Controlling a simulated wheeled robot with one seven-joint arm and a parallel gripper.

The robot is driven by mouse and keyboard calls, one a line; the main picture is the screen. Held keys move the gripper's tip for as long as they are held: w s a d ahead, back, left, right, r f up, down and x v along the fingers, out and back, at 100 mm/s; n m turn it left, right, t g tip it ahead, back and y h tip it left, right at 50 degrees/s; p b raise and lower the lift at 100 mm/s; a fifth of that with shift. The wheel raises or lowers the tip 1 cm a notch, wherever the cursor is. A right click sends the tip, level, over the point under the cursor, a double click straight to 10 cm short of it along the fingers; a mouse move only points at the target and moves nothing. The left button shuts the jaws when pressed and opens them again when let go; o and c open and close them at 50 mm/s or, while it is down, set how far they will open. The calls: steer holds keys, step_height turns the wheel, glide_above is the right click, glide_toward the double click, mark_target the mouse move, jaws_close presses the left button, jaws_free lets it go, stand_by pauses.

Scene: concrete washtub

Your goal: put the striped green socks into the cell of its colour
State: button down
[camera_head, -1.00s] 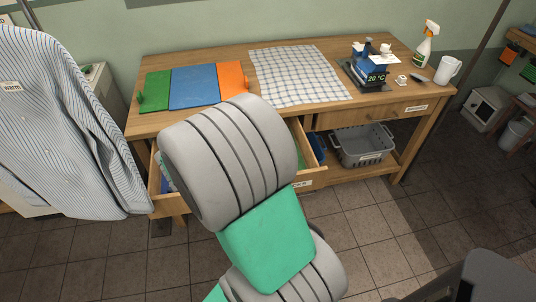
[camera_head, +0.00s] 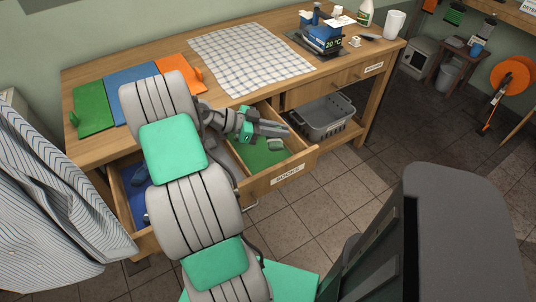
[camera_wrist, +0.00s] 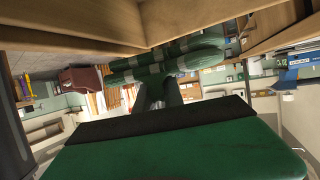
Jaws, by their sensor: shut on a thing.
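The striped green socks (camera_wrist: 165,65), dark green rolls with paler bands, show at the fingertips in the wrist view. My gripper (camera_head: 270,129) is shut on them and reaches rightwards over the open drawer (camera_head: 290,177) labelled SOCKS. In the head view the socks are mostly hidden; a small pale grey-green piece (camera_head: 275,145) shows just below the fingers, and I cannot tell whether it is part of them. The green cell (camera_head: 256,158) lies under the gripper at the drawer's right side. The blue cell (camera_head: 139,205) is at the left; my arm hides much of the middle.
Green (camera_head: 92,107), blue (camera_head: 130,85) and orange (camera_head: 177,72) panels lie on the table beside a checked cloth (camera_head: 250,55). A grey basket (camera_head: 325,118) stands on the shelf right of the drawer. A striped shirt (camera_head: 50,200) hangs at the left.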

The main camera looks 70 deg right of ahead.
step_height(320, 180, down, 13)
steer(key=shift+r+b, duration=0.1)
steer(key=shift+b, duration=0.35)
steer(key=c, duration=1.5)
jaws_free()
steer(key=shift+r, duration=0.1)
steer(key=shift+o, duration=0.2)
steer(key=shift+r+p, duration=0.2)
steer(key=shift+p, duration=0.1)
steer(key=v, duration=1.1)
steer(key=shift+d+r+p, duration=0.1)
steer(key=shift+r+p, duration=0.1)
steer(key=shift+p, duration=0.15)
steer(key=shift+w+r, duration=0.1)
steer(key=shift+w, duration=0.15)
steer(key=shift+w+a, duration=0.2)
steer(key=shift+a, duration=0.05)
